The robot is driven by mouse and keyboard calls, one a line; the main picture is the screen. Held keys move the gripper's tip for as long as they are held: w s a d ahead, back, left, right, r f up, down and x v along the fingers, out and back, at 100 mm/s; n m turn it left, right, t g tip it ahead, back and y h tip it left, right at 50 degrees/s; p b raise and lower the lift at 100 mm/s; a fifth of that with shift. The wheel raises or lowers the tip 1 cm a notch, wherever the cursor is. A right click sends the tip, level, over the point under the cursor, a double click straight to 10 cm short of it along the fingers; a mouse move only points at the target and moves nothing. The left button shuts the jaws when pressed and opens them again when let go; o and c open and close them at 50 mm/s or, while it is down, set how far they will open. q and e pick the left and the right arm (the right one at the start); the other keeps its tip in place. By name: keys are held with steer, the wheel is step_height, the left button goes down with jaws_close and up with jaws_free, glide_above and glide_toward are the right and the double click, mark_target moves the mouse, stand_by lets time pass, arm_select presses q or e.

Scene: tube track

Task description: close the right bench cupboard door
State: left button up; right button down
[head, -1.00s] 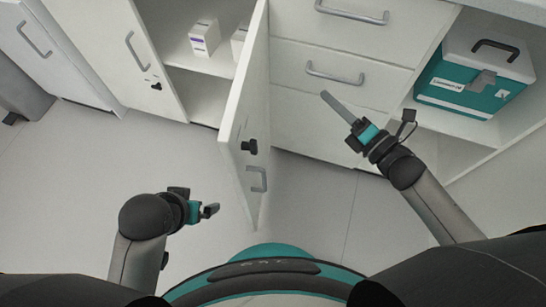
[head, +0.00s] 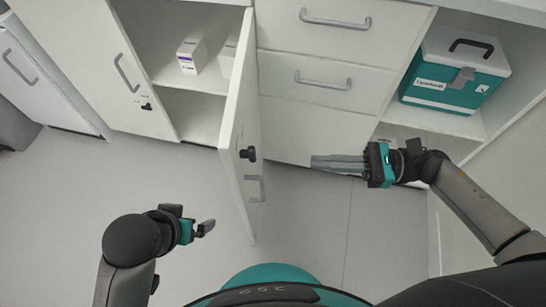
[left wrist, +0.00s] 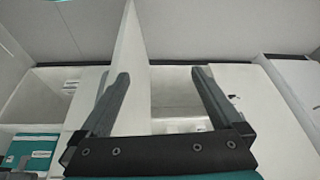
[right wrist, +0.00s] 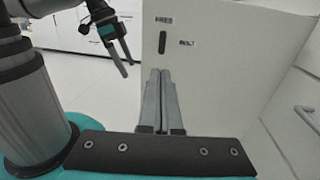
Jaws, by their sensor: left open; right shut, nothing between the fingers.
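The open cupboard door (head: 235,135) is swung out from the bench and seen nearly edge-on in the head view. In the right wrist view the door's labelled face (right wrist: 220,70) stands beyond the shut fingers (right wrist: 160,72). My left gripper (head: 210,228) is open and empty, left of the door and apart from it. The door also shows edge-on in the left wrist view (left wrist: 130,55).
The open cupboard holds small white boxes (head: 192,55) on its shelf (head: 180,78). Drawers (head: 315,85) stand right of the door. A teal case (head: 452,75) sits in an open bay at right. The floor (head: 305,220) in front is clear.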

arm_select(q)
step_height(320, 180, up, 2)
steer(key=shift+d+r+t+b, duration=0.15)
steer(key=shift+t+b, duration=0.15)
steer(key=shift+b, duration=0.25)
arm_select(e)
steer(key=w+a, duration=0.1)
steer(key=a, duration=0.9)
steer(key=shift+w, duration=0.25)
arm_select(q)
steer(key=shift+s+f, duration=0.1)
steer(key=shift+f, duration=0.1)
arm_select(e)
steer(key=shift+a, duration=0.1)
